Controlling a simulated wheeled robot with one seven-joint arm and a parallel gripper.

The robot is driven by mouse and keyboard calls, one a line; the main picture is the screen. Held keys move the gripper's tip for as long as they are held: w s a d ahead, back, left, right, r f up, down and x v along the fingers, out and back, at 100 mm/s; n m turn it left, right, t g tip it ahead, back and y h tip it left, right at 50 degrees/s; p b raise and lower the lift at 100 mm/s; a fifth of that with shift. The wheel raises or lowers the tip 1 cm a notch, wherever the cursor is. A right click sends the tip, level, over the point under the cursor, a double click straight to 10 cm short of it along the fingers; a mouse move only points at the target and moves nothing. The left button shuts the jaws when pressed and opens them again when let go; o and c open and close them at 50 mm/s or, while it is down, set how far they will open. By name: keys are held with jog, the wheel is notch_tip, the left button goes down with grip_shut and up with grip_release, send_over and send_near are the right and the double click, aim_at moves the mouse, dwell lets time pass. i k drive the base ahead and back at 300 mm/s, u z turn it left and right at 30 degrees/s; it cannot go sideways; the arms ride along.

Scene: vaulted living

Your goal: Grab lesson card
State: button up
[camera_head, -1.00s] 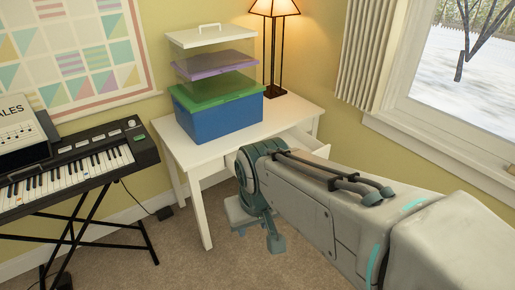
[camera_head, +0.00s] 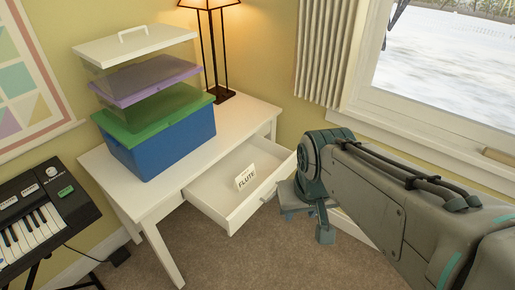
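The lesson card (camera_head: 245,177) is a small white card marked "FLUTE". It stands tilted inside the open drawer (camera_head: 214,203) of the white table (camera_head: 122,174), near the drawer's front. My gripper (camera_head: 306,224) hangs just right of the drawer, apart from the card, at the end of my grey arm. Its fingers point down and are partly hidden by the wrist, so I cannot tell if they are open or shut. Nothing shows held in it.
On the table stand stacked boxes, with a blue bin (camera_head: 165,143) under purple and white lids, and a lamp (camera_head: 215,50) behind. A keyboard (camera_head: 40,215) is at the left. A window (camera_head: 450,75) and curtain (camera_head: 325,45) are at the right. Carpet is clear in front.

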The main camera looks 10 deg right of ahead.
aim_at(249, 175)
jog(key=u, duration=0.1)
jog(key=i, duration=1.1)
jog(key=u, duration=0.65)
